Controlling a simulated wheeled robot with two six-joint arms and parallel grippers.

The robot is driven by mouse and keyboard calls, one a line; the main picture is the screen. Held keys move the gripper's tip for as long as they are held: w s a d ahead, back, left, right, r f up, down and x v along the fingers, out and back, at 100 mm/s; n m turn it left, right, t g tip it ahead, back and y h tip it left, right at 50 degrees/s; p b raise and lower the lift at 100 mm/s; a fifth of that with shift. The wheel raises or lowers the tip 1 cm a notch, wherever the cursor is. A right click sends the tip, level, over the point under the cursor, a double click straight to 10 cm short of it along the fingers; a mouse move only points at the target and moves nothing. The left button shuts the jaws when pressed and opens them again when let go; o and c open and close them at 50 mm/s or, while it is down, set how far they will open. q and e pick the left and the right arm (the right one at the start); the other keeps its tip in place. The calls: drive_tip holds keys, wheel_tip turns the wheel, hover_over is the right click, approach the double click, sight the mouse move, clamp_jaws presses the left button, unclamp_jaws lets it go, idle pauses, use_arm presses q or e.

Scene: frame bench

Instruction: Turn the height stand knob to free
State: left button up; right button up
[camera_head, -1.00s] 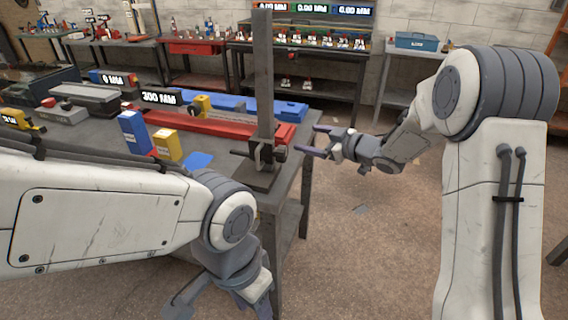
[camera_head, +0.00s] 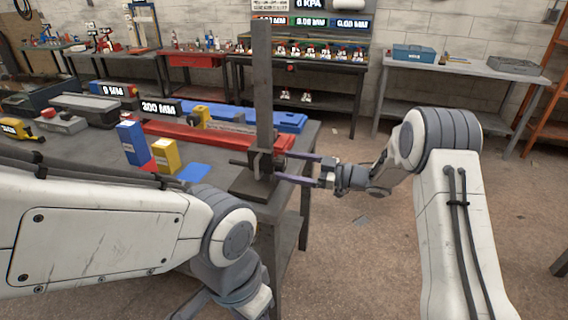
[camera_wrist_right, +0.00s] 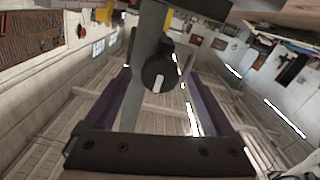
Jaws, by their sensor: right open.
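The height stand is a tall grey column (camera_head: 263,85) on a dark base (camera_head: 255,183) at the bench's right corner. A dark clamp block (camera_head: 262,161) sits low on the column, with a rod out to its left. The round dark knob (camera_wrist_right: 160,72) with a white mark shows between my fingers in the right wrist view. My right gripper (camera_head: 284,166) is open, its two purple fingers apart on either side of the knob, and I see no clear contact. My left gripper (camera_head: 184,304) is low at the bottom edge, largely cut off, away from the stand.
A blue box (camera_head: 131,143) and a yellow box (camera_head: 165,156) stand on the bench left of the stand. A red bar (camera_head: 190,130) and a blue case (camera_head: 285,120) lie behind. Open floor lies to the right of the bench.

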drive_tip(key=shift+x, duration=0.95)
drive_tip(key=c, duration=1.4)
drive_tip(key=shift+f+n+b, duration=0.15)
drive_tip(key=shift+n+b, duration=0.55)
drive_tip(key=shift+b, duration=0.05)
drive_tip(key=n+b, duration=1.4)
drive_tip(key=b, duration=0.4)
drive_tip(key=shift+f+n, duration=0.15)
drive_tip(key=shift+n, duration=0.15)
drive_tip(key=shift+r+n+b, duration=0.25)
drive_tip(key=shift+n+b, duration=0.85)
drive_tip(key=shift+b, duration=0.4)
drive_tip(key=o, duration=1.4)
